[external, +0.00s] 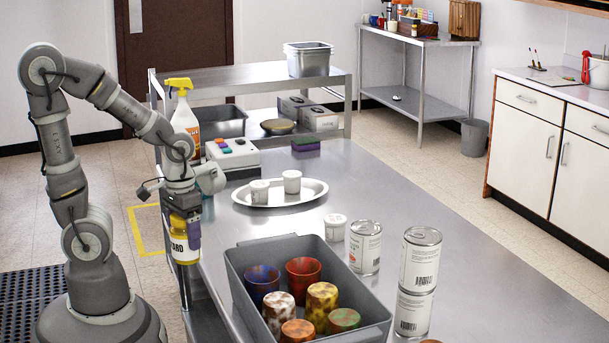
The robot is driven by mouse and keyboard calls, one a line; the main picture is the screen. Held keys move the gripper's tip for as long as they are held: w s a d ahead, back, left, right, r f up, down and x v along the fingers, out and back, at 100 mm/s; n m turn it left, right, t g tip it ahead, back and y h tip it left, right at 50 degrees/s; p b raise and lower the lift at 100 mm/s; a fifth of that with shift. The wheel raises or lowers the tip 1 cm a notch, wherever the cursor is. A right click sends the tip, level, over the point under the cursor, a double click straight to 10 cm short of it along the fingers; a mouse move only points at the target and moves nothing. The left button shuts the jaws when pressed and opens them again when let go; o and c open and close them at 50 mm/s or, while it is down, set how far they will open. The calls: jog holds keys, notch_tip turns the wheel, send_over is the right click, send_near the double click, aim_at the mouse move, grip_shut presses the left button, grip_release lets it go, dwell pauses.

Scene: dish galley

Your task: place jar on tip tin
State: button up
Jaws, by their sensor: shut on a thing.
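A yellow jar (179,245) with a dark label band hangs upright in my gripper (186,220) in the external view. My gripper points down and is shut on the jar's upper part. The jar is at the left edge of the steel counter (420,215), and I cannot tell whether it touches anything below. No tin is clearly marked as the tip tin. A single tin (366,250) stands on the counter. To its right, one tin (420,262) stands on another tin (412,312).
A grey bin (257,315) with several coloured cups stands in front. An oval tray (303,196) holds two small white cups, with another cup (335,228) nearby. A spray bottle (184,112) and button box (232,155) stand behind my gripper.

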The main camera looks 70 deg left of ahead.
jog(key=w+a+r+n+p, duration=0.4)
jog(key=a+p, duration=0.1)
jog(key=a, duration=0.1)
jog(key=w+a+r+n+p, duration=0.3)
jog(key=a+r+p, duration=0.1)
jog(key=a+p, duration=0.25)
jog(key=s+a+r+n+p, duration=0.1)
jog(key=s+a+n+p, duration=0.2)
jog(key=a+n+p, duration=1.2)
jog(key=m+b, duration=0.6)
jog(key=b, duration=0.3)
send_over(200, 168)
notch_tip(200, 168, down, 5)
jog(key=shift+w+d+f, duration=0.1)
